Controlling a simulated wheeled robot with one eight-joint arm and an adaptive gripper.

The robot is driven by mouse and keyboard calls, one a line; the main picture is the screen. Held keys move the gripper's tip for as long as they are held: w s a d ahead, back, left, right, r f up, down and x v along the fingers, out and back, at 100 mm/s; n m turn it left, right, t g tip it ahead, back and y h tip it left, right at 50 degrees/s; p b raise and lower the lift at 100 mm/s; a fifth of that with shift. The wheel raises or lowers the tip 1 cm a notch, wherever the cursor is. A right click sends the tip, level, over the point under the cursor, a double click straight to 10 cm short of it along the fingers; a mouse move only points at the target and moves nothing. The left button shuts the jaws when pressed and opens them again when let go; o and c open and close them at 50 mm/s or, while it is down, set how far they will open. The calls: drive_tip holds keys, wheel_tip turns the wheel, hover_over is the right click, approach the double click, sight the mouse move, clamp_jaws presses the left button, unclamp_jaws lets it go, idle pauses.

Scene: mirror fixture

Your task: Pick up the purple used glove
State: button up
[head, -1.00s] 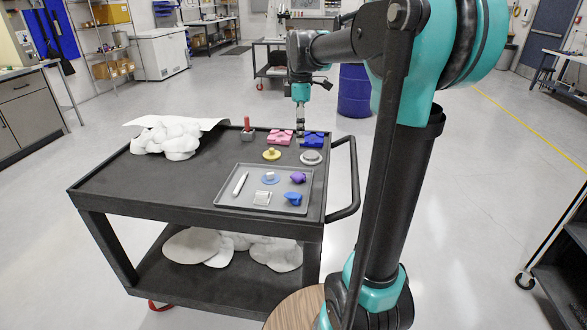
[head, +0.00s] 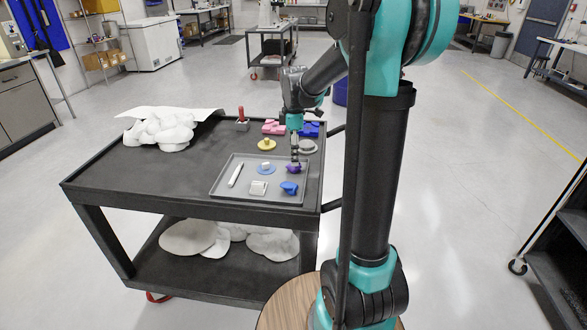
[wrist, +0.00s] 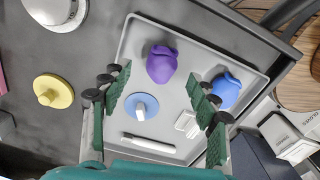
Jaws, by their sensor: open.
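The purple glove (wrist: 162,64) is a crumpled lump lying on the grey tray. In the head view the purple glove (head: 293,169) is at the tray's right side, partly hidden by my gripper (head: 296,157), which is just above it. In the wrist view my gripper (wrist: 160,92) is open, with its green fingers wide apart and nothing between them at their height. The purple glove appears beyond the fingertips, roughly centred between them. I cannot tell the exact gap in height.
The tray (head: 217,187) also holds a blue glove (head: 289,188), a blue disc (wrist: 142,107), a white block (head: 258,188) and a white marker (head: 235,175). A yellow knobbed disc (head: 266,145) and a grey one (head: 307,147) stand behind it on the black cart (head: 120,180).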

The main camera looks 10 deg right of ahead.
sight(294, 168)
drive_tip(key=shift+s+a+f, duration=0.15)
drive_tip(key=shift+f, duration=2.1)
drive_tip(key=c, duration=0.8)
